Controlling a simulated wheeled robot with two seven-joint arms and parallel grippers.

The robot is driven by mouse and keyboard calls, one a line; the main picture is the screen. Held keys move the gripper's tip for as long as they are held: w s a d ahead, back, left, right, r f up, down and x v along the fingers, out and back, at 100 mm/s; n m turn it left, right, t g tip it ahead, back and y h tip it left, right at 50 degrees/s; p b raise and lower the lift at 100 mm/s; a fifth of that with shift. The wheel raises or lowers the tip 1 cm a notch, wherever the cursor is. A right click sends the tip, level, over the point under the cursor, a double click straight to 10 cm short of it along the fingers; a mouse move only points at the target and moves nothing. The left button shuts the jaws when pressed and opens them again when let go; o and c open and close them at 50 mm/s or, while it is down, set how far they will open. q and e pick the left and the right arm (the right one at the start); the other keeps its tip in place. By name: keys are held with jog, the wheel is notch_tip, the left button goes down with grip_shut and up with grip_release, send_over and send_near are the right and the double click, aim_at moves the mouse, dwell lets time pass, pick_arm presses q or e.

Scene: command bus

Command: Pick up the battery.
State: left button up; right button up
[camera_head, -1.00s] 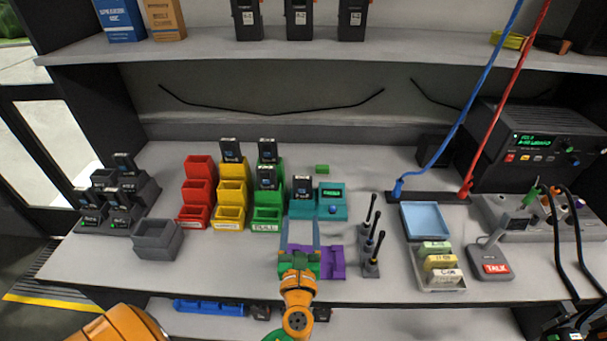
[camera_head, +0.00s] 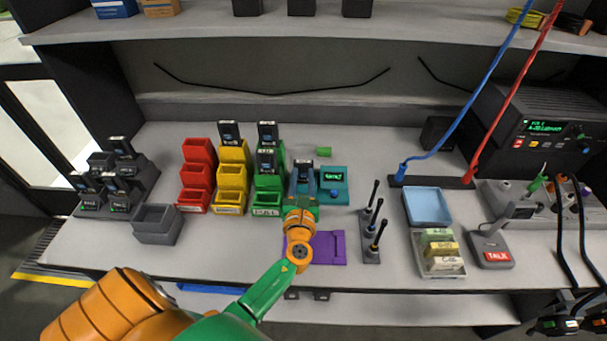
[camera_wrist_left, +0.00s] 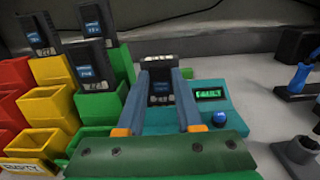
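A black battery (camera_head: 303,170) stands upright in the teal device (camera_head: 333,184) with a lit green display. In the left wrist view, the battery (camera_wrist_left: 161,86) stands between the two fingers of my left gripper (camera_wrist_left: 160,100), one finger on each side. The fingers are spread and lie close to its sides; whether they touch it I cannot tell. In the head view, my left gripper (camera_head: 302,192) is in front of the battery and hides its lower part. My right gripper is not in view.
Red (camera_head: 195,176), yellow (camera_head: 232,178) and green (camera_head: 266,195) stepped bins stand left of the device, with batteries in some. A purple mat (camera_head: 329,248) lies in front. Antennas on a stand (camera_head: 371,250) and a blue tray (camera_head: 427,207) are to the right.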

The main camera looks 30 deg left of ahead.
pick_arm(q)
grip_shut()
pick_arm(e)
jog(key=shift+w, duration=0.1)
